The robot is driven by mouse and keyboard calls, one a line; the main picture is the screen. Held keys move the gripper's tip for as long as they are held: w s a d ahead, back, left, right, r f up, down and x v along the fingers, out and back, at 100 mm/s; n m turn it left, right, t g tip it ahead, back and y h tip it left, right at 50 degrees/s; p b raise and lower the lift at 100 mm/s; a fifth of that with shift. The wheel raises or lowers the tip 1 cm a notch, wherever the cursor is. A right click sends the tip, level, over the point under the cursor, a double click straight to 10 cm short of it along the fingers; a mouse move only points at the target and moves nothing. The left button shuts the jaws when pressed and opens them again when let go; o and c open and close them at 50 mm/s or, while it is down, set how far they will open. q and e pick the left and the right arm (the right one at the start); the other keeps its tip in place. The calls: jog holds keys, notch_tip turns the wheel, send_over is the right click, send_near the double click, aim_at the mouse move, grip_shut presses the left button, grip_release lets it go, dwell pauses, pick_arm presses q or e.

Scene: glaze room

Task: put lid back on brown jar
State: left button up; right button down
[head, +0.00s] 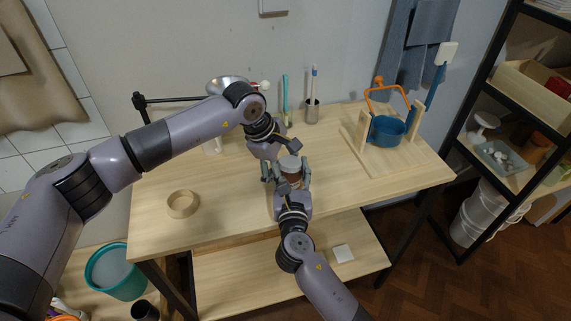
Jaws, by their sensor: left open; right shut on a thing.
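A small brown jar (292,181) is on the wooden table, near its front middle. My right gripper (291,187) reaches in from the front and is shut on the jar's sides. My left gripper (286,168) is open, pointing down close around the jar's top from behind. The top of the jar is a paler grey-brown round shape. I cannot tell whether this is the lid or the jar's own rim, as the fingers partly cover it. No separate lid is clearly visible elsewhere.
A wooden ring (170,206) lies on the table's left. A dark brush cup (312,113) stands at the back. The table's front right is clear.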

pick_arm(q)
jog(key=shift+s+a+f, duration=0.1)
jog(key=shift+a+f, duration=0.1)
jog(key=shift+a, duration=0.05)
pick_arm(e)
jog(key=shift+w+d, duration=0.15)
jog(key=shift+d, duration=0.2)
pick_arm(q)
jog(key=v, duration=0.3)
jog(key=shift+a+r, duration=0.15)
jog(key=shift+r, duration=0.45)
pick_arm(e)
jog(key=shift+a, duration=0.15)
pick_arm(q)
jog(key=shift+c, duration=0.4)
jog(key=shift+c, duration=0.7)
jog(key=shift+d, duration=0.2)
jog(key=c, duration=1.3)
pick_arm(e)
jog(key=shift+a, duration=0.15)
pick_arm(q)
jog(key=shift+o, duration=0.2)
jog(key=shift+d+f, duration=0.1)
jog(key=shift+f, duration=0.35)
